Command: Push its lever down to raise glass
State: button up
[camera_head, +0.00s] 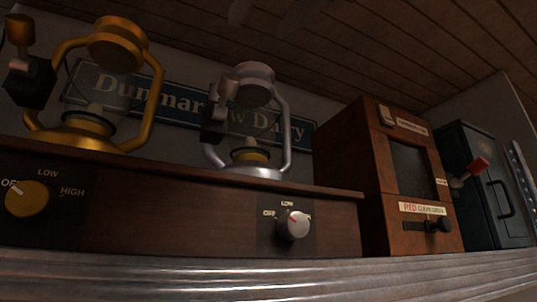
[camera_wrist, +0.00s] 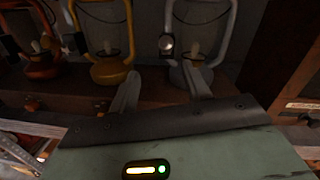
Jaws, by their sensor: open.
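A silver lantern (camera_head: 285,125) with a grey cap stands on a brown wooden box (camera_head: 180,195). A dark lever part (camera_head: 214,122) sits on its left side. In the wrist view the silver lantern (camera_wrist: 231,35) shows a round metallic knob (camera_wrist: 167,43) at its left. A gold lantern (camera_head: 155,95) stands to the left, with a dark lever part (camera_head: 32,85) and a brass knob (camera_head: 19,28). My gripper (camera_wrist: 160,82) is open and empty in the wrist view, its fingers apart in front of the gold and silver lanterns. I see no contact. The head view does not show my gripper.
A wooden cabinet (camera_head: 350,170) and a dark green box (camera_head: 480,155) with a red-tipped handle (camera_head: 478,166) stand right. A reddish lantern (camera_wrist: 38,68) is at the wrist view's left.

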aim_at(223, 95)
jog(key=shift+m, duration=0.6)
jog(key=p+x, duration=0.3)
jog(key=x, duration=0.2)
jog(key=p+x, duration=0.4)
jog(key=x, duration=0.2)
jog(key=d+p+x, duration=0.1)
jog(key=p+x, duration=0.2)
jog(key=x, duration=0.2)
jog(key=shift+w+a+f, duration=0.15)
jog(key=shift+w+f, duration=0.1)
jog(key=shift+w, duration=0.35)
jog(key=shift+f, duration=0.1)
jog(key=c, duration=1)
